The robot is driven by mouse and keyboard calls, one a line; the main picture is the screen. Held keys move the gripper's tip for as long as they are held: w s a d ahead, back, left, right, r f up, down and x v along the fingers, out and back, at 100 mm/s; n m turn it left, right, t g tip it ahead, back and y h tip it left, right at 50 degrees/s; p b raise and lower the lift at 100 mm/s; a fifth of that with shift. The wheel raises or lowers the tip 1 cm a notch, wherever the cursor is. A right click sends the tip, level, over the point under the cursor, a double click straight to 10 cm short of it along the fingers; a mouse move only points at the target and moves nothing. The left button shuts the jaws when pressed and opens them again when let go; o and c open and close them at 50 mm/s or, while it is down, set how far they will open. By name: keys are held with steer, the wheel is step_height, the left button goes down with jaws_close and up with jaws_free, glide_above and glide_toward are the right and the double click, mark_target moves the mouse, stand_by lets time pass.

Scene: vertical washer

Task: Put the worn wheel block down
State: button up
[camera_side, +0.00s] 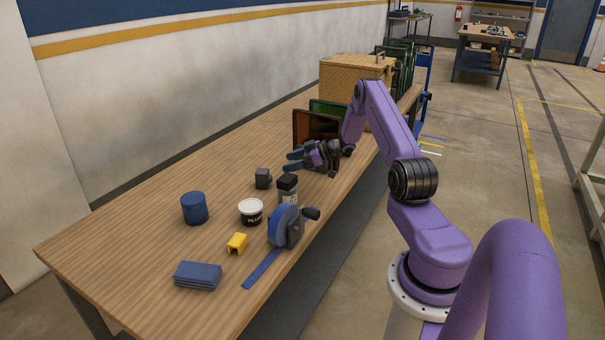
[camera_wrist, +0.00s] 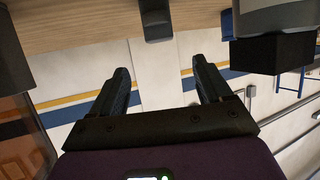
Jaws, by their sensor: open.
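A small dark grey block (camera_side: 263,178), which I take to be the worn wheel block, rests on the wooden table (camera_side: 120,240). Its finer surface is too small to make out. My gripper (camera_side: 290,161) is open, lies roughly level above the table, and is apart from the block, to its upper right in the side view. The wrist view appears upside down, with the tabletop along its top. There both fingers of my gripper (camera_wrist: 166,78) are spread with nothing between them. A dark block (camera_wrist: 155,20), seemingly the same one, sits beyond the fingertips.
A black-capped grey bottle (camera_side: 287,190), white-lidded tub (camera_side: 251,212), blue cylinder (camera_side: 194,208), blue dispenser (camera_side: 285,228), yellow piece (camera_side: 237,243) and folded blue cloths (camera_side: 198,275) stand nearby. A dark-framed panel (camera_side: 315,127) and wooden crate (camera_side: 350,75) are behind. Table's left is clear.

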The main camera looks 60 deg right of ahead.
steer(key=w+a+r+n+g+h, duration=0.1)
steer(key=w+a+r, duration=0.35)
steer(key=a, duration=0.25)
steer(key=w+a+r+h, duration=0.1)
steer(key=w+a+r, duration=0.35)
steer(key=a, duration=0.35)
steer(key=s+a+r+n+g+h, duration=0.1)
steer(key=s+a+r, duration=0.1)
steer(key=a, duration=0.6)
steer(key=s+a+r+g, duration=0.1)
steer(key=a+r, duration=0.2)
steer(key=a, duration=0.6)
steer(key=s+a+r+n+g, duration=0.1)
steer(key=s+a+g, duration=0.1)
steer(key=s+a, duration=0.6)
steer(key=s+a+r+n+g, duration=0.15)
steer(key=s+a, duration=0.35)
steer(key=s, duration=0.8)
steer(key=s+d+n+g+h, duration=0.1)
steer(key=s+g, duration=0.4)
steer(key=s, duration=1.5)
steer(key=shift+s+d+f+n+g+h, duration=0.3)
steer(key=shift+d+n, duration=0.2)
steer(key=shift+n, duration=0.75)
